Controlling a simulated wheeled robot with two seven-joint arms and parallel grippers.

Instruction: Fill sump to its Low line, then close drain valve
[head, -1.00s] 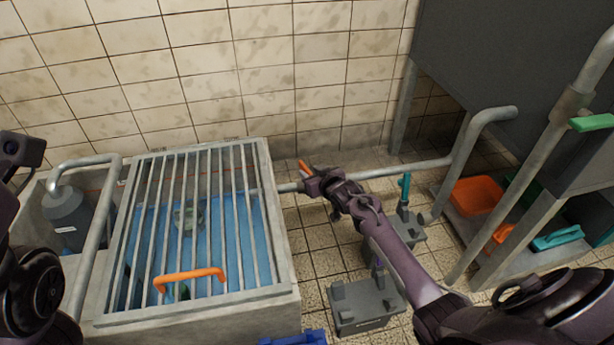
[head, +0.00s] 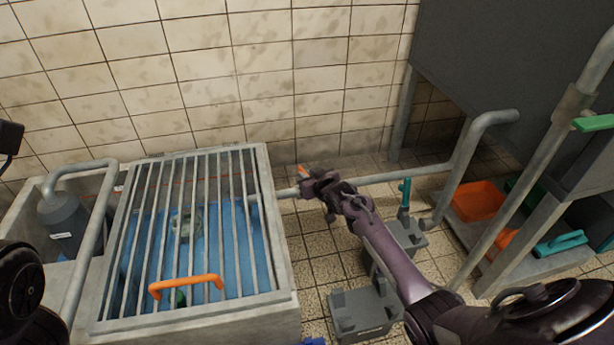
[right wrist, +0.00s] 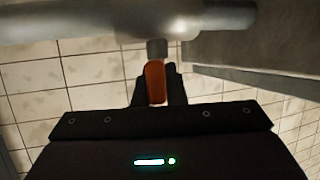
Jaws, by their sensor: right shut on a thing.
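The sump (head: 195,318) is a pale concrete basin at the left of the head view, under a grey bar grate (head: 140,239) with an orange handle (head: 186,286). Blue water (head: 208,258) shows between the bars. A thin reddish line shows on its inner back wall; I cannot read the level against it. The drain valve's orange lever (head: 302,170) is on the grey pipe right of the sump. My right gripper (right wrist: 160,85) is shut on this lever (right wrist: 155,82), below the pipe in the wrist view. Only dark links of my left arm show at the left edge.
A grey bottle (head: 64,222) stands behind a bent pipe (head: 95,215) left of the grate. An orange tray (head: 477,200) and a teal handle (head: 560,243) are at right. Tiled floor between is partly clear.

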